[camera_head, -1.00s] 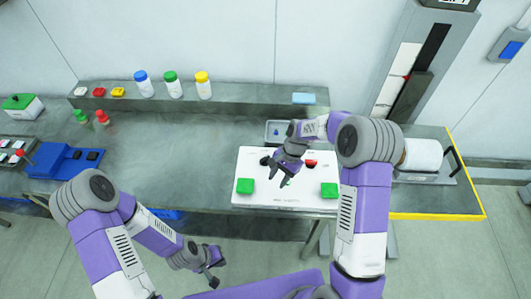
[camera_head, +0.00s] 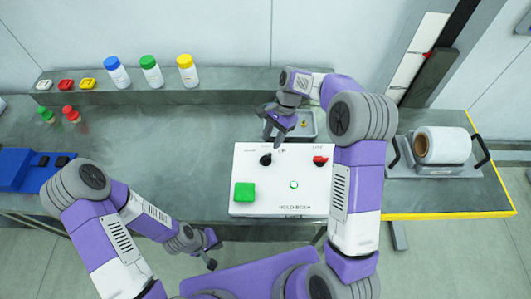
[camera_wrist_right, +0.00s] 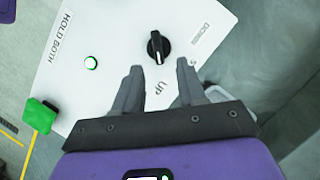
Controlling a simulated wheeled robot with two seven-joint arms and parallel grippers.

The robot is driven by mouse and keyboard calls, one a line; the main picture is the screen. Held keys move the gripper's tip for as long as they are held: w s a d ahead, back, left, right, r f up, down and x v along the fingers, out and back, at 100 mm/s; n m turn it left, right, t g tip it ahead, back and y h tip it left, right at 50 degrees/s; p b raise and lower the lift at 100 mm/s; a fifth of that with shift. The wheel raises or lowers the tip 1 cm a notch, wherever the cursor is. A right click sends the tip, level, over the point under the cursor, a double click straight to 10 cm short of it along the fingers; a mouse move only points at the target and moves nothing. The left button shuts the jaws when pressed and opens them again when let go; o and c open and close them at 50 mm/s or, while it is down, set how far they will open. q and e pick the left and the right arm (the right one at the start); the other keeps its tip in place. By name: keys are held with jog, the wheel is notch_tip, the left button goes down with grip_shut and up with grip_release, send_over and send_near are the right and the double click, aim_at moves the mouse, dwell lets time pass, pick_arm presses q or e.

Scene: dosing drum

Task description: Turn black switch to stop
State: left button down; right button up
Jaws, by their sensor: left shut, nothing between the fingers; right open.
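The black switch (camera_head: 265,159) is a knob at the back left of the white panel (camera_head: 270,208). In the wrist view the switch lies just beyond the fingertips (camera_wrist_right: 161,68). My left gripper (camera_head: 213,256) is shut and empty in front of the table.
The panel also carries a red switch (camera_head: 320,160), a green button (camera_head: 244,192) and a small green-ringed button (camera_head: 293,185). A metal tray (camera_head: 304,123) lies behind. A roll on a stand (camera_head: 440,146) is at right.

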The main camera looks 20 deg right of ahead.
aim_at(266, 156)
jog(key=x, duration=0.7)
jog(key=shift+s+r, duration=0.1)
jog(key=shift+s, duration=0.15)
grip_shut()
